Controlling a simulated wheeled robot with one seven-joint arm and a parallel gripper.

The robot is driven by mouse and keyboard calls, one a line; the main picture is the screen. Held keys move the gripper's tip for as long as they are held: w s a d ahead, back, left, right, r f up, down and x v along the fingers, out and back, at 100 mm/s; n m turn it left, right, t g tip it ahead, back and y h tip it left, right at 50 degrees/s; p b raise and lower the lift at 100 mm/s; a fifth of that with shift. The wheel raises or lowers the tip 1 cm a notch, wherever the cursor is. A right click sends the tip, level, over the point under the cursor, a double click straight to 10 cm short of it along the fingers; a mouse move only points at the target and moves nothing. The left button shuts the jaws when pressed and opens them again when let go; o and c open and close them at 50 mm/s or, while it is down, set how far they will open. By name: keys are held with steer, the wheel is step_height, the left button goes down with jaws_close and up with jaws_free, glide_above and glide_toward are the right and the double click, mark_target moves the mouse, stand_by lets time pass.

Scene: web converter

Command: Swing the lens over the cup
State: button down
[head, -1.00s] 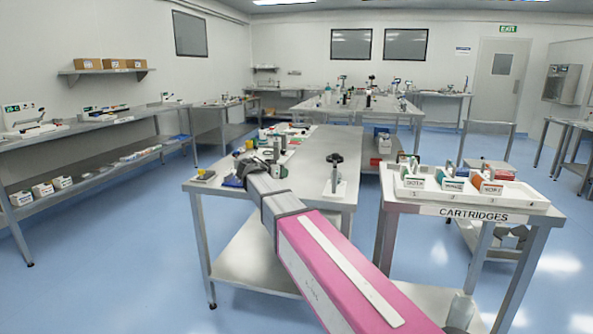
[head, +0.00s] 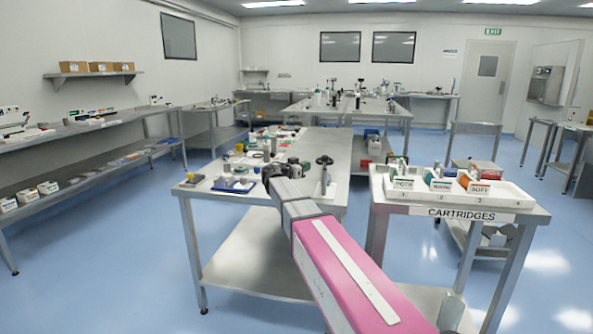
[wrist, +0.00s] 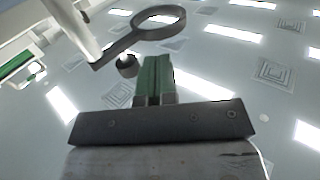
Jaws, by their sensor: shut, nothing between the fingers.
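A lens stand (head: 325,188) with a dark ring-shaped top stands on the right part of the near metal table. In the wrist view a dark grey lens ring (wrist: 160,20) on a short arm joins a pale post at upper left. My gripper (wrist: 155,72) has green fingers that are together and empty. The ring appears above the fingers in that picture, apart from them. In the head view my gripper (head: 275,168) is over the near table, left of the stand, its fingers hard to make out. I cannot tell which object is the cup.
The near steel table (head: 325,145) holds several small items at its left and back. A blue pad (head: 233,184) lies near its left corner. A white cartridge tray (head: 510,195) stands on a separate table at right. A small dark round thing (wrist: 128,66) shows beside my fingers.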

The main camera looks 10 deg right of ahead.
mark_target(318, 162)
steer(key=shift+x, duration=2.4)
steer(key=shift+x, duration=0.9)
steer(key=shift+d+r, duration=0.1)
steer(key=shift+s, duration=0.1)
